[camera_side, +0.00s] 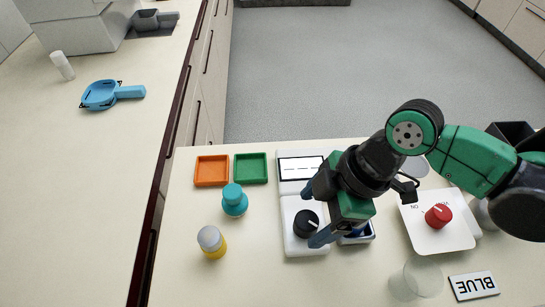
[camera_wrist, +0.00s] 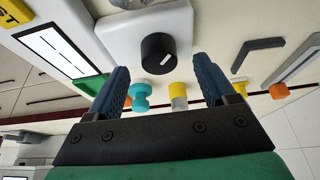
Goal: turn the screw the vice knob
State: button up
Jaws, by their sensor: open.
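A black round knob (camera_side: 306,224) with a white pointer line sits on a white panel (camera_side: 303,250) in the side view. The knob also shows in the wrist view (camera_wrist: 158,53), just beyond the gap between my fingertips. My gripper (camera_side: 313,215) has blue fingers spread apart, one on each side of the knob in the side view. In the wrist view my gripper (camera_wrist: 160,66) is open and empty. I cannot tell whether a finger touches the knob. No vice can be made out clearly; my gripper hides part of a blue item (camera_side: 358,236) behind it.
A display (camera_side: 302,167) stands behind the knob. Left are an orange tray (camera_side: 212,171), green tray (camera_side: 251,168), teal piece (camera_side: 234,200) and yellow-grey bottle (camera_side: 211,242).

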jog(key=shift+x, duration=0.9)
grip_shut()
